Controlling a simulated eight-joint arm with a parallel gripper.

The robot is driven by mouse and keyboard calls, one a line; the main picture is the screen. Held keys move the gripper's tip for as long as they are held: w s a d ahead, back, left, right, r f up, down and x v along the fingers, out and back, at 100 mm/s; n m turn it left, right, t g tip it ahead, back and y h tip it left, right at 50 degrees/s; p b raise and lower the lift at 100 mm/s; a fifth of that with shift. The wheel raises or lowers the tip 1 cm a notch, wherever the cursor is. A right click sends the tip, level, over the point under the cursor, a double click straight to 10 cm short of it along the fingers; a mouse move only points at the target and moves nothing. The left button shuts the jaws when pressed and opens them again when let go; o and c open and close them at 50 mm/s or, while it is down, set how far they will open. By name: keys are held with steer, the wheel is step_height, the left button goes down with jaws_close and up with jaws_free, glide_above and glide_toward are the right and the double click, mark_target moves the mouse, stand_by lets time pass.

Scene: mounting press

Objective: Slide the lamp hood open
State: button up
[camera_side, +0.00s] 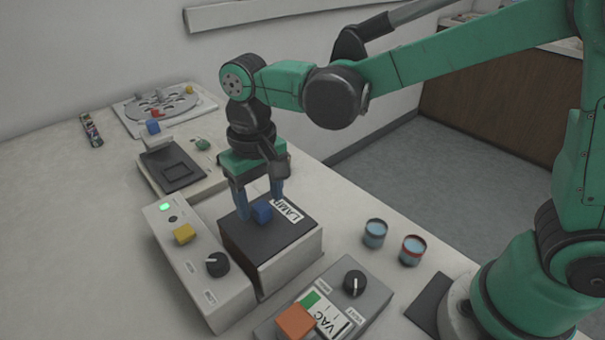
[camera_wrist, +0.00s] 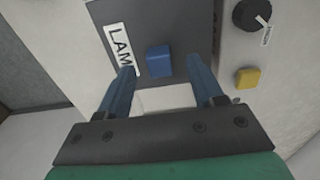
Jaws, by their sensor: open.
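The lamp hood (camera_side: 250,245) is a dark flat cover on top of a white box, with a white LAMP label (camera_side: 288,210) and a small blue block-shaped handle (camera_side: 262,213). In the wrist view the dark hood (camera_wrist: 190,25) shows with the blue handle (camera_wrist: 159,61) on it. My gripper (camera_side: 260,207) is low over the hood, pointing down. Its two blue fingers are apart, one on each side of the handle. In the wrist view, gaps show between the handle and both fingers (camera_wrist: 163,75). I cannot tell whether the fingertips touch the hood.
A white control box (camera_side: 200,265) with a green light, yellow button and black knob stands left of the lamp box. A grey VAC box (camera_side: 325,310) is in front. Two small cups (camera_side: 375,233) (camera_side: 412,250) stand to the right. A dark-topped device (camera_side: 175,165) is behind.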

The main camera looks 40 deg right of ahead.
steer(key=shift+f, duration=0.65)
jaws_close()
stand_by(1.0)
